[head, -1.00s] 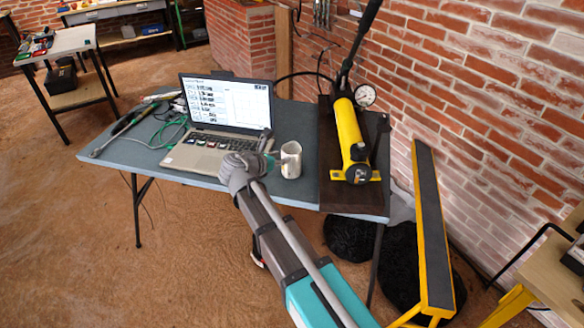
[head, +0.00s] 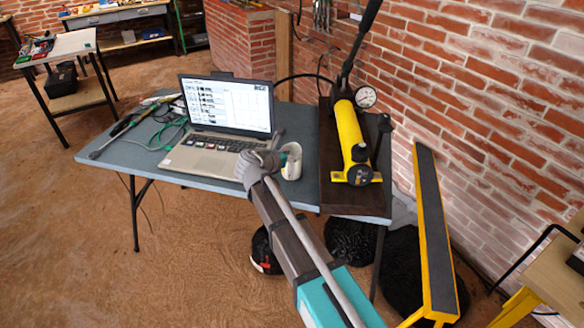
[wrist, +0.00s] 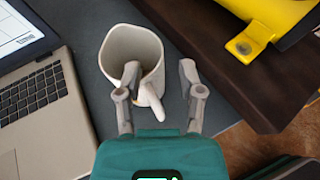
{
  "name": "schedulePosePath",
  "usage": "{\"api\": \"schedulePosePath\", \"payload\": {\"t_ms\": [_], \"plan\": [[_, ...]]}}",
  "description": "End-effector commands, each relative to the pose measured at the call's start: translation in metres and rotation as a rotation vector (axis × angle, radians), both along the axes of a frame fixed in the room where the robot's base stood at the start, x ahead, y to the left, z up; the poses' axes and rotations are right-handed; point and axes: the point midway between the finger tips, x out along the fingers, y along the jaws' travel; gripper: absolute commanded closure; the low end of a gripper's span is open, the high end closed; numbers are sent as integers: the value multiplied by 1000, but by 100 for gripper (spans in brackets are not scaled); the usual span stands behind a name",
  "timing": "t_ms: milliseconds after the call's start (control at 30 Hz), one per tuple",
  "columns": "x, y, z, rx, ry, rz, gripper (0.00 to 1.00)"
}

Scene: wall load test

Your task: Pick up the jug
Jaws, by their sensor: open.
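The jug (head: 292,161) is an off-white open vessel standing upright on the blue-grey table (head: 226,185), right of the laptop. In the wrist view the jug (wrist: 131,60) shows its open mouth, with its handle (wrist: 150,100) pointing toward my gripper. My gripper (wrist: 159,78) is open, with the handle between its two fingers. The left finger overlaps the jug's near rim in the picture; I cannot tell whether it touches. The right finger is apart from the jug. In the head view my gripper (head: 272,158) is beside the jug and partly covers it.
An open laptop (head: 222,125) stands just left of the jug. A yellow pump (head: 350,138) with a gauge sits on a dark board (head: 330,195) to the right. Cables and tools (head: 125,128) lie at the table's left. A brick wall (head: 480,120) stands on the right.

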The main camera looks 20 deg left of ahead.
Motion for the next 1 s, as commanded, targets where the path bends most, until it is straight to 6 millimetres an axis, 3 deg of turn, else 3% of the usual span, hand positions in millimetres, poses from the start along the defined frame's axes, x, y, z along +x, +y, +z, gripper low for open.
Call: {"api": "schedulePosePath", "payload": {"t_ms": [333,933,1000], "plan": [[31,-11,-16,-1,0,-1,51],[32,-12,-15,-1,0,1,51],[32,-12,-15,-1,0,1,62]]}}
